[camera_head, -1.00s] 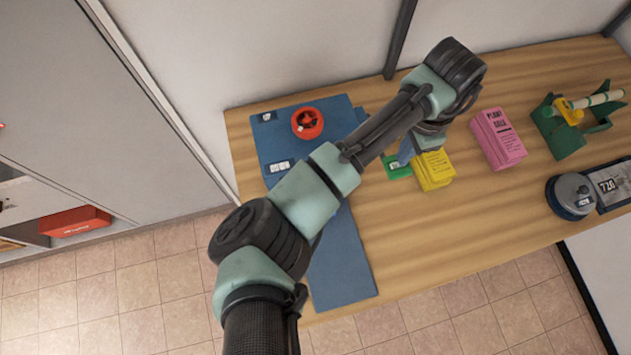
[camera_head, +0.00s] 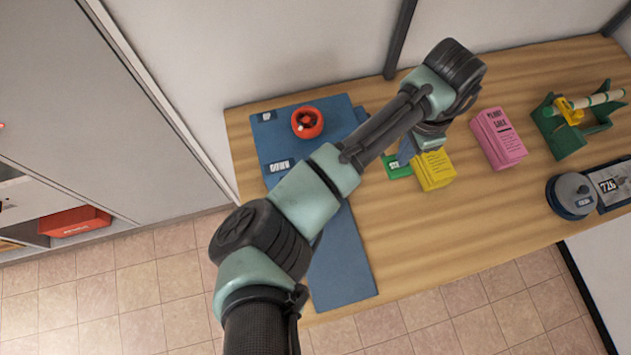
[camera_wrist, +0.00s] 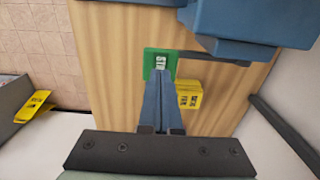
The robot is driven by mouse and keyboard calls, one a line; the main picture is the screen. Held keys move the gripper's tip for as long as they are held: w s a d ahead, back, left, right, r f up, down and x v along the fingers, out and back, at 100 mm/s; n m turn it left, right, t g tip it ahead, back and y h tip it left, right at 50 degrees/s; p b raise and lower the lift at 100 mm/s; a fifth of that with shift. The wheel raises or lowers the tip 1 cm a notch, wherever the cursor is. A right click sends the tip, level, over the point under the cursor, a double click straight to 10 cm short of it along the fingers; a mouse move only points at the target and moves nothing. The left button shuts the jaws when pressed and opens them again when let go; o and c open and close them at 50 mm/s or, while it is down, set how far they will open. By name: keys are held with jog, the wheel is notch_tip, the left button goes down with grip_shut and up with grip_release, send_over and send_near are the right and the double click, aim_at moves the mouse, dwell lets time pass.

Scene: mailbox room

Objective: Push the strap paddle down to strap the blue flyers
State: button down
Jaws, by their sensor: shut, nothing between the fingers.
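The strap paddle appears as a green plate (camera_wrist: 150,58) with a white label in the wrist view. It also shows in the head view (camera_head: 397,171), partly behind my arm. My gripper (camera_wrist: 161,74) is shut and empty, its fingertips overlapping the paddle's label. I cannot tell for certain whether they touch it. In the head view my gripper (camera_head: 405,158) is largely hidden by my own wrist. A blue machine (camera_wrist: 250,22) fills the top of the wrist view, with a dark bar running from it beside the paddle. I cannot make out blue flyers; my arm hides part of the area.
A yellow flyer stack (camera_head: 435,172) lies close right of the paddle. A pink stack (camera_head: 498,138), a green stand (camera_head: 562,140) and a grey round device (camera_head: 572,192) stand farther right. The blue machine's flat body (camera_head: 340,265) with a red knob (camera_head: 307,122) lies left. Bare wood lies in front.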

aim_at(397, 166)
jog(key=shift+f+b, duration=0.55)
jog(key=shift+f, duration=0.65)
jog(key=shift+f, duration=0.6)
jog(key=shift+f+b, duration=0.5)
jog(key=shift+f, duration=0.05)
jog(key=shift+f+b, duration=0.3)
jog(key=shift+f, duration=0.3)
jog(key=shift+r, duration=0.1)
